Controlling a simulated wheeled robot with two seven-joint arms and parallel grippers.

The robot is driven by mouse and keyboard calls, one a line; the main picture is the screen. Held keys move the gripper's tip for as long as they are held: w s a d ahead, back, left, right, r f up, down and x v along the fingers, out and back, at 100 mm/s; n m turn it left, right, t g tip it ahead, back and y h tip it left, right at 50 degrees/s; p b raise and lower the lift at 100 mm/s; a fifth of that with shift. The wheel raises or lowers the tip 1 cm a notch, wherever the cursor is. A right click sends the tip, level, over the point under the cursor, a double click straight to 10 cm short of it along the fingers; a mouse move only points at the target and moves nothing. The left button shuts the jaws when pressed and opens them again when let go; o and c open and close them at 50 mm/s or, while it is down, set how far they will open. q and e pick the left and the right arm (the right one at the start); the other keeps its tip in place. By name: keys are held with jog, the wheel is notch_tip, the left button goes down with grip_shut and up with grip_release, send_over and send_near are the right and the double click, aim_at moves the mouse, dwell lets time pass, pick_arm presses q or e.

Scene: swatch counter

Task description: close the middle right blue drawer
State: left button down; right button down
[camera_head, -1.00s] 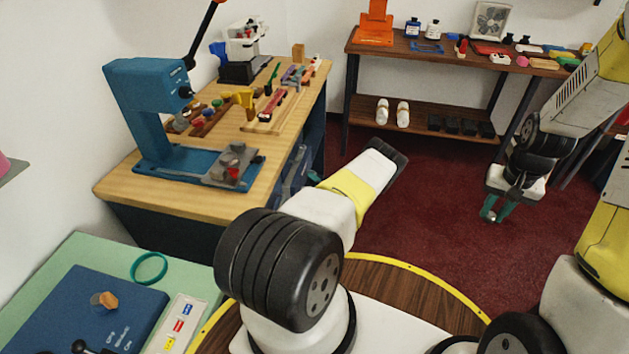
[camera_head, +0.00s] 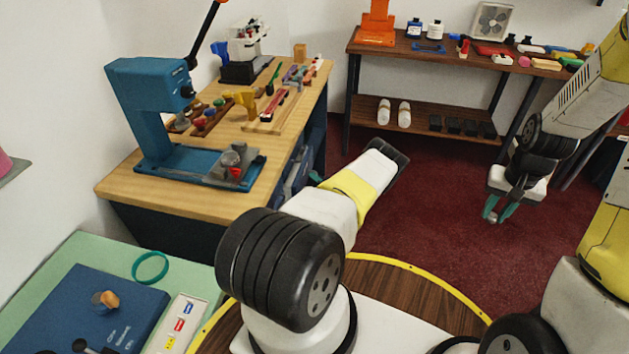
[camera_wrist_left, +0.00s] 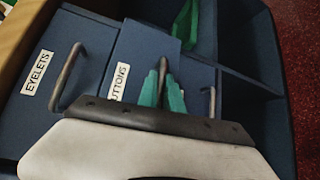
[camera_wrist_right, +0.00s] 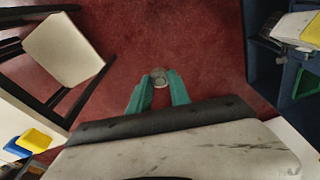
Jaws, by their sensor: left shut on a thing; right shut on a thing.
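In the left wrist view, a blue drawer front labelled BUTTONS (camera_wrist_left: 138,48) has an upright metal handle (camera_wrist_left: 163,64). My left gripper (camera_wrist_left: 163,84) has its green fingers closed around that handle. How far the drawer stands out is hard to tell. Beside it is a blue drawer labelled EYELETS (camera_wrist_left: 50,72) with its own metal handle. In the head view, the blue drawers (camera_head: 296,172) under the wooden bench are partly hidden by my left arm. My right gripper (camera_head: 496,212) hangs over the red floor, shut on a small round silvery thing (camera_wrist_right: 160,77).
The wooden bench (camera_head: 150,187) carries a blue press (camera_head: 150,95) and several tools. A shelf table (camera_head: 390,45) with bottles and boxes stands at the back. A green counter (camera_head: 85,250) is at lower left. The red carpet (camera_head: 430,200) between is clear.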

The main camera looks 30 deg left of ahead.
aim_at(305, 179)
dwell(0.4)
pick_arm(q)
jog(key=shift+s+a, duration=0.3)
jog(key=shift+a, duration=0.8)
jog(key=shift+s+a, duration=0.25)
jog(key=shift+a, duration=0.8)
jog(key=c, duration=1.8)
grip_release()
jog(key=shift+a, duration=0.1)
jog(key=v, duration=1.2)
jog(key=shift+r, duration=0.1)
